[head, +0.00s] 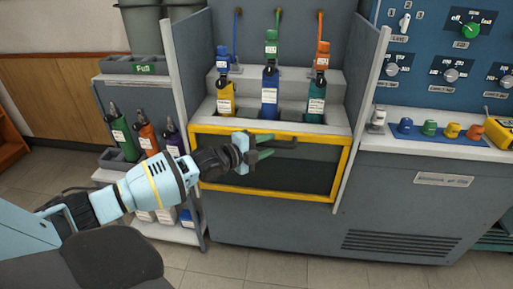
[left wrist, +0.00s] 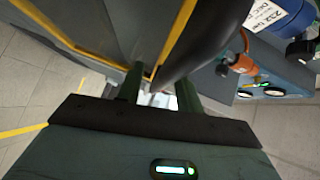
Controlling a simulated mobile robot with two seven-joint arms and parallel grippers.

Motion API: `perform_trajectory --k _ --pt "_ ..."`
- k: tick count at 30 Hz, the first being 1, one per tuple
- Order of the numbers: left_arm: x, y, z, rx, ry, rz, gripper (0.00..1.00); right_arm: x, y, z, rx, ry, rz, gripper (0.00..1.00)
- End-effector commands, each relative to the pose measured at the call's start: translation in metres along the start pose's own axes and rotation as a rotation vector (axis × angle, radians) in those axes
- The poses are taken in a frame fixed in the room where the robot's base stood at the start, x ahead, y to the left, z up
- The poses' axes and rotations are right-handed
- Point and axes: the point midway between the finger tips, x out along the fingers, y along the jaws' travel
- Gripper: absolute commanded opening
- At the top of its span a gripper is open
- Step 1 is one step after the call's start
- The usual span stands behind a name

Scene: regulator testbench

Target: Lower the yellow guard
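The yellow guard is a yellow-edged frame with a dark see-through panel (head: 232,176). It stands across the bench front, below the bottles. A dark bar handle (head: 287,145) runs along its upper part. My left gripper (head: 268,147) is at this handle, its two green fingers apart, one above the other. In the left wrist view, the fingers (left wrist: 160,92) are also apart, with a yellow edge and a large dark rounded shape just beyond them. I cannot tell whether a finger touches the handle. My right gripper is not in view.
Yellow, blue and teal bottles (head: 270,92) stand in the bay above the guard. Grey side walls (head: 192,75) flank the bay. A shelf with bottles (head: 146,137) is at the left. A knob panel (head: 450,70) and coloured caps (head: 428,128) are at the right.

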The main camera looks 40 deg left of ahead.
Motion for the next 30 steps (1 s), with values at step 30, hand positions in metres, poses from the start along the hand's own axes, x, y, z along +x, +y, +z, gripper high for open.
perform_trajectory --k 30 --pt "-0.073 -0.001 0.0 0.0 0.0 0.0 0.36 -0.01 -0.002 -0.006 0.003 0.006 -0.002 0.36"
